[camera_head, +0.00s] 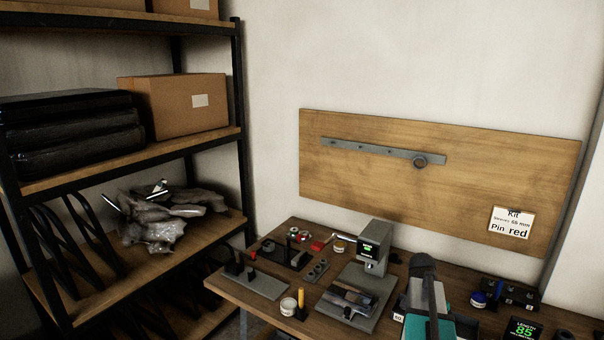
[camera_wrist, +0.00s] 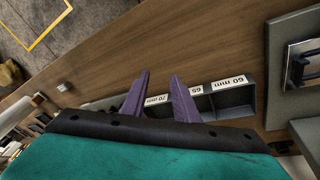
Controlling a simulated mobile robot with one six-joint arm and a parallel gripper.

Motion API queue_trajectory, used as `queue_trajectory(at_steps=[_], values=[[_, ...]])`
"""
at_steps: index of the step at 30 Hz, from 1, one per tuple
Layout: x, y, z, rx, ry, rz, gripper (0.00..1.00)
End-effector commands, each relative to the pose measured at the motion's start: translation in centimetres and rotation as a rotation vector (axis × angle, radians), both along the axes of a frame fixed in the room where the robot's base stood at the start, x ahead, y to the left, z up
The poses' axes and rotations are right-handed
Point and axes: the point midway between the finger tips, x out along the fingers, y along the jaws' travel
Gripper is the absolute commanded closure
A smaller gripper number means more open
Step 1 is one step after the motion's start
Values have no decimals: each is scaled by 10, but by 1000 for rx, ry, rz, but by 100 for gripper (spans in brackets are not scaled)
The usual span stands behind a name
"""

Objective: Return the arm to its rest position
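My arm (camera_head: 424,285) shows in the head view at the lower right, over the front of the workbench, with dark and teal parts. In the wrist view my gripper (camera_wrist: 160,82) has two purple fingers standing apart with nothing between them. Beyond the fingers lies a grey compartment tray (camera_wrist: 234,112) with labels reading 60 mm, 65 and 70 mm. The fingers overlap the tray in the picture; I cannot tell how far above it they are. In the head view the fingertips cannot be made out.
The workbench (camera_head: 232,292) is crowded around my arm. A grey device with a green display (camera_head: 372,248) stands left of it, and a length readout (camera_head: 524,329) showing 85 to the right. A wooden wall board (camera_head: 390,200) carries a kit card (camera_head: 511,222). Shelving (camera_head: 125,168) stands left.

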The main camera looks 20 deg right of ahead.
Motion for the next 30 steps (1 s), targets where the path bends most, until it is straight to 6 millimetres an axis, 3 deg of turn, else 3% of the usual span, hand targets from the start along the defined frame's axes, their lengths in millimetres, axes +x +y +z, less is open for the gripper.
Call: queue_trajectory(at_steps=[1, 6, 14, 22, 30], values=[[9, 21, -9, 15, 5, 65, 73], [36, 80, -36, 65, 17, 273, 73], [61, 171, -73, 131, 36, 581, 73], [70, 263, -107, 192, 55, 882, 73], [62, 352, -137, 248, 71, 1179, 73]])
